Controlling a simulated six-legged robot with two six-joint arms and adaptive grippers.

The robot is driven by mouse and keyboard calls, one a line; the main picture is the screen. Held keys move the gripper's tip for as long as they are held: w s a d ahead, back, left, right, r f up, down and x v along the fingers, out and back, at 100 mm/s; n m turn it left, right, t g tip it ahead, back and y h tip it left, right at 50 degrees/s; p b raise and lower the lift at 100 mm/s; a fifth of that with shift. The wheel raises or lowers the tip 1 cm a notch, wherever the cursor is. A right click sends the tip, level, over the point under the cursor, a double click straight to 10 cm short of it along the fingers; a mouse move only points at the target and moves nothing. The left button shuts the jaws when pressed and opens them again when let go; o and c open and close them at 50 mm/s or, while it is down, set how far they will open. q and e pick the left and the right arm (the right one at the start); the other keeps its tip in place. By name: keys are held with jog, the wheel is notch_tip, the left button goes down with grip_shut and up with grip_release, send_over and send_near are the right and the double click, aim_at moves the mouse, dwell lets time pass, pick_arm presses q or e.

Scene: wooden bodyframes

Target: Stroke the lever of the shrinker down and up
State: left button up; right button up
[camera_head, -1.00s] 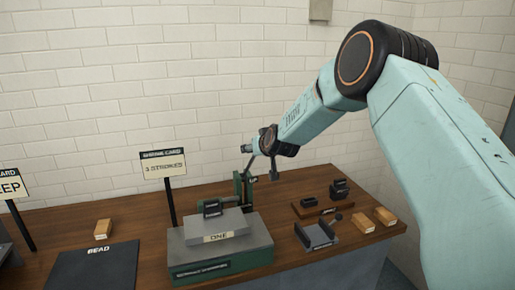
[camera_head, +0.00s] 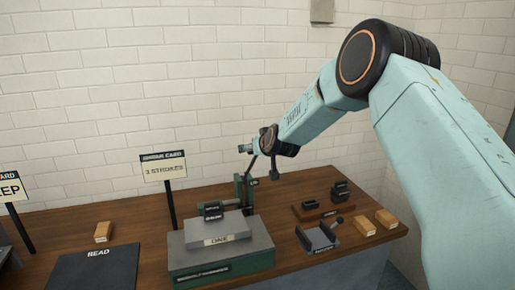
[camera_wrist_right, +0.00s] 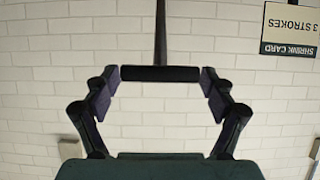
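The shrinker is a green machine (camera_head: 243,191) on a grey stepped base behind the block marked ONE. Its thin dark lever (camera_head: 251,168) rises from the green frame toward my right gripper (camera_head: 247,149). In the right wrist view a black crossbar handle (camera_wrist_right: 160,74) sits on the lever's rod (camera_wrist_right: 160,30). The two fingers of my right gripper in the right wrist view (camera_wrist_right: 160,82) are at the two ends of this bar and appear to clamp it. The shrink card (camera_head: 163,166) reads 3 STROKES. My left gripper is out of view.
The grey block marked ONE (camera_head: 222,233) lies on a green-fronted base (camera_head: 220,264). A dark BEAD mat (camera_head: 96,270) and a wooden block (camera_head: 103,231) are to the left. Small fixtures (camera_head: 320,237) and wooden blocks (camera_head: 385,218) are to the right. A white brick wall stands behind.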

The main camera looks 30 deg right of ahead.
jog(key=shift+s, duration=0.15)
jog(key=v, duration=1.2)
jog(key=shift+f, duration=0.1)
dwell(0.6)
jog(key=x, duration=1.1)
jog(key=shift+w+d+f, duration=0.1)
jog(key=shift+w+f, duration=0.25)
jog(key=shift+w, duration=0.25)
jog(key=shift+s+r, duration=0.1)
jog(key=shift+s, duration=0.05)
